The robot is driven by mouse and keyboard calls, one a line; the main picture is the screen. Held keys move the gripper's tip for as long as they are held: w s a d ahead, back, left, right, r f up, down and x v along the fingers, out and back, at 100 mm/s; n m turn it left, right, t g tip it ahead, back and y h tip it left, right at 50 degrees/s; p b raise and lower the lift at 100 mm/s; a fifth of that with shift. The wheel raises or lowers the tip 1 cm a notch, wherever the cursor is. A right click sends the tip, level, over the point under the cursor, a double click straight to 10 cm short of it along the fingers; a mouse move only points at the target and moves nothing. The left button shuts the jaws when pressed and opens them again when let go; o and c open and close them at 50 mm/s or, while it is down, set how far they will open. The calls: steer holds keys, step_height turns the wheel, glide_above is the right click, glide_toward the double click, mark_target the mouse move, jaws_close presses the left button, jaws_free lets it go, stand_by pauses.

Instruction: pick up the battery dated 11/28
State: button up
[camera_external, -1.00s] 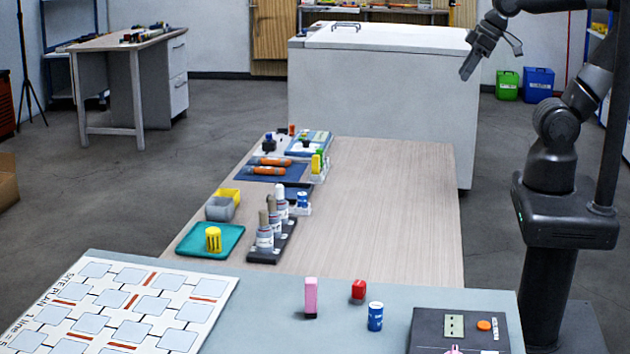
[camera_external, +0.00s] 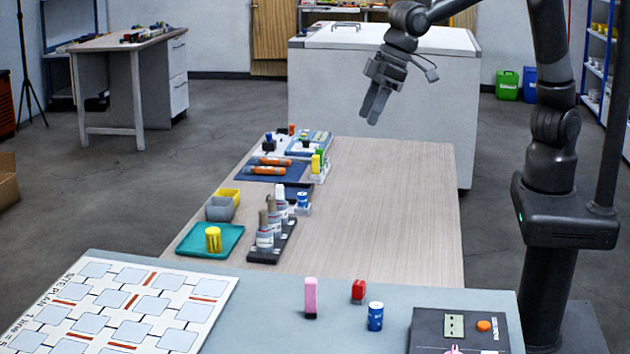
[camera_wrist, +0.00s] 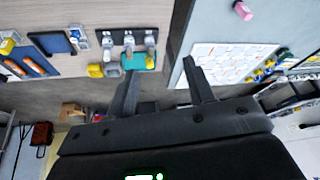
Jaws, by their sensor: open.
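Several small cylinders could be batteries, but no date is legible. A blue and white one (camera_external: 375,316) stands on the grey-blue near table (camera_external: 260,290). Another blue and white one (camera_external: 303,199) stands in a small clear holder on the wooden table (camera_external: 390,215). A yellow cylinder (camera_external: 213,239) stands on a teal tray (camera_external: 192,248); it also shows in the wrist view (camera_wrist: 150,62). My gripper (camera_external: 373,113) is open and empty, high above the far part of the wooden table. Its spread fingers show in the wrist view (camera_wrist: 160,68).
Orange markers (camera_external: 265,169) lie on a blue mat farther back. The wooden table's right side is clear.

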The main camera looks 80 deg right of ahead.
steer(key=s+a+f+n, duration=0.1)
steer(key=a+f, duration=0.3)
steer(key=a, duration=0.5)
steer(key=s+a+f+n, duration=0.1)
steer(key=a+f, duration=0.4)
steer(key=a, duration=0.4)
steer(key=n, duration=0.1)
glide_toward(378, 305)
steer(key=w, duration=0.1)
steer(key=shift+y, duration=0.3)
steer(key=x, duration=0.5)
steer(key=shift+f, duration=0.45)
steer(key=shift+s+x, duration=0.15)
steer(key=shift+x, duration=1.15)
steer(key=shift+s+x, duration=0.2)
steer(key=shift+x, duration=1.1)
steer(key=shift+d+f, duration=0.1)
steer(key=shift+f, duration=0.05)
steer(key=shift+c, duration=0.3)
steer(key=c, duration=1)
jaws_close()
